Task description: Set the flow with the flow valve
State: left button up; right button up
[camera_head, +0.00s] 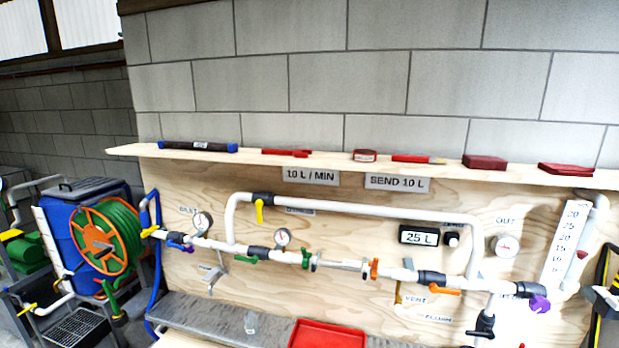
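White pipework (350,208) runs across a plywood panel and carries several valves with coloured handles. They include a yellow handle (259,210) on the upper branch, a green handle (305,259), an orange-red handle (374,268), an orange handle (446,291), a purple handle (540,303) at the right and a black valve (484,325) below. I cannot tell which is the flow valve. A sign (311,176) seems to read 10 L / MIN, and another sign (397,183) reads SEND 10 L. A round gauge (504,246) sits under OUT. Neither gripper is in view.
A counter display (419,236) seems to read 25 L. A scale board (564,243) stands at the right. A wooden shelf (350,164) holds red items and a dark tube. A red tray (327,335) lies below the pipes. A green hose reel (105,240) stands left.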

aim_at(538, 304)
jog(key=z, duration=1.6)
